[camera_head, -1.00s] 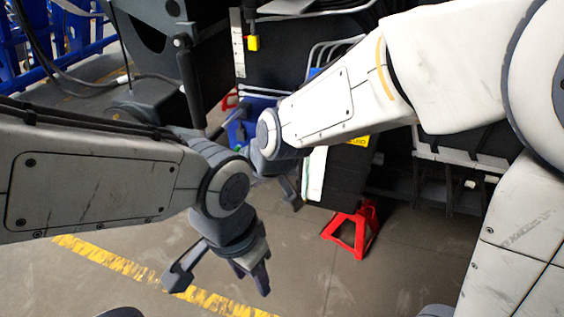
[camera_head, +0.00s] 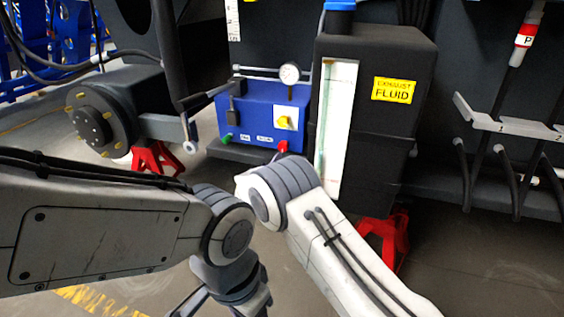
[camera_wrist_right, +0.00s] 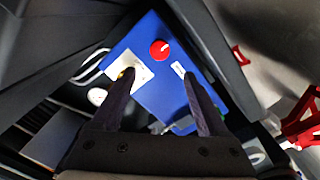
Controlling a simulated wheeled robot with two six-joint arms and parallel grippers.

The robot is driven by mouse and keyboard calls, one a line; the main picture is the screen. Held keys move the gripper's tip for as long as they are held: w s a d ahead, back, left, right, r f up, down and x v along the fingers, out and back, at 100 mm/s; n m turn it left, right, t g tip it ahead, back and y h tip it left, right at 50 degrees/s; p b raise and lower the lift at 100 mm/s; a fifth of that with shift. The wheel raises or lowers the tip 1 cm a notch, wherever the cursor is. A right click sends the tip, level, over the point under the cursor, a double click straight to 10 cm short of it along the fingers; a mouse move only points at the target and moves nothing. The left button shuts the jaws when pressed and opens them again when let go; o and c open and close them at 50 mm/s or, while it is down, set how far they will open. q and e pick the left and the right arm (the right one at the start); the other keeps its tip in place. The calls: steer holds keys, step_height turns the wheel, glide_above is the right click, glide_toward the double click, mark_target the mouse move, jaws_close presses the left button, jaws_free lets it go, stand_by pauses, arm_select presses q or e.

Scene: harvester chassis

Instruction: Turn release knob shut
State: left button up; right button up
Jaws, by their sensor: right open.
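The blue control box (camera_head: 243,113) shows in the head view, left of the exhaust fluid cabinet. It has a yellow knob (camera_head: 284,122) on a white plate, a red knob (camera_head: 283,146) at its lower edge and a green knob (camera_head: 227,138). I cannot tell which is the release knob. In the right wrist view my right gripper (camera_wrist_right: 157,75) is open and empty over the box. The round red knob (camera_wrist_right: 160,50) shows between and beyond its fingertips; the left finger overlaps the white plate (camera_wrist_right: 113,85). My left gripper (camera_head: 228,293) is partly cut off at the bottom of the head view.
The dark cabinet (camera_head: 370,130) with a yellow label stands right of the box. A gauge (camera_head: 290,73) sits above it. Red stands (camera_head: 388,238) are on the floor. White brackets (camera_head: 510,128) are at right.

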mark_target(282, 148)
steer(key=b+x, duration=0.1)
steer(key=x, duration=0.2)
steer(key=b+x, duration=0.2)
steer(key=x, duration=0.1)
steer(key=b+x, duration=0.2)
steer(key=x, duration=0.1)
steer(key=shift+w+d+f, duration=0.15)
steer(key=shift+d+f, duration=0.2)
steer(key=shift+w+d+r, duration=0.15)
steer(key=shift+w+d, duration=0.05)
steer(key=shift+w, duration=0.35)
jaws_close()
